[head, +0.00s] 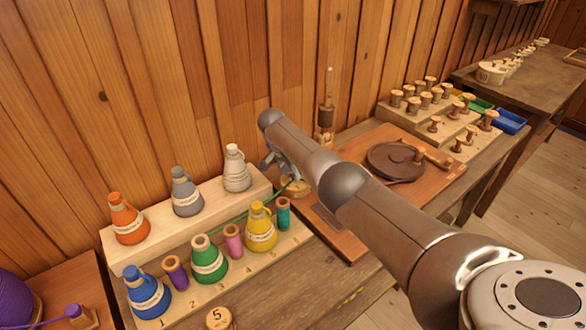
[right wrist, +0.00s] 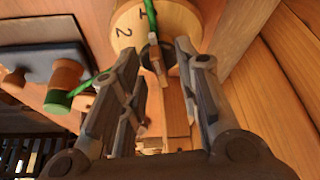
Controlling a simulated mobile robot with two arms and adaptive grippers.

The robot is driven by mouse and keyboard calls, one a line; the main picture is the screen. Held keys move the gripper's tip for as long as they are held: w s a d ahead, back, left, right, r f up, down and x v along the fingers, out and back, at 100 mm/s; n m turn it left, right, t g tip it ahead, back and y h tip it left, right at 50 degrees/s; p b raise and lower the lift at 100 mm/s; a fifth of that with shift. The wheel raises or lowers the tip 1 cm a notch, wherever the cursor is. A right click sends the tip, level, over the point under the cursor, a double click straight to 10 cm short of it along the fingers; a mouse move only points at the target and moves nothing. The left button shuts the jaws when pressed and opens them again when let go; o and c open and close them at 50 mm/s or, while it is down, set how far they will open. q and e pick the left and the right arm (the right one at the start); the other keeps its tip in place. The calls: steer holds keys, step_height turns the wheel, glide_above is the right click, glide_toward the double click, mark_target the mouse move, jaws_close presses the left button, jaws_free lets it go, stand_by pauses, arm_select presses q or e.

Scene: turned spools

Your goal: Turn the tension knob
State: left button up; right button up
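The tension knob's round wooden dial (right wrist: 128,38) carries the numbers 1 and 2 in the right wrist view. A narrow wooden piece (right wrist: 158,66), seemingly the knob's grip, stands in front of it. My right gripper (right wrist: 156,54) has its fingers spread on either side of this piece, with gaps showing on both sides. I cannot tell how deep it sits between them. In the head view the pale wooden dial (head: 296,188) shows partly behind my right arm, and my right gripper (head: 279,165) is beside it, largely hidden. My left gripper is not in view.
A green thread (head: 232,216) runs to the dial past a stepped rack (head: 290,238) of coloured bottles and spools. A round dark plate (head: 394,160) lies on the wooden board (head: 443,180) to the right. A stepped stand of turned spools (head: 408,118) is farther back.

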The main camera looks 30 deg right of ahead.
steer(key=v, duration=1.2)
stand_by(0.6)
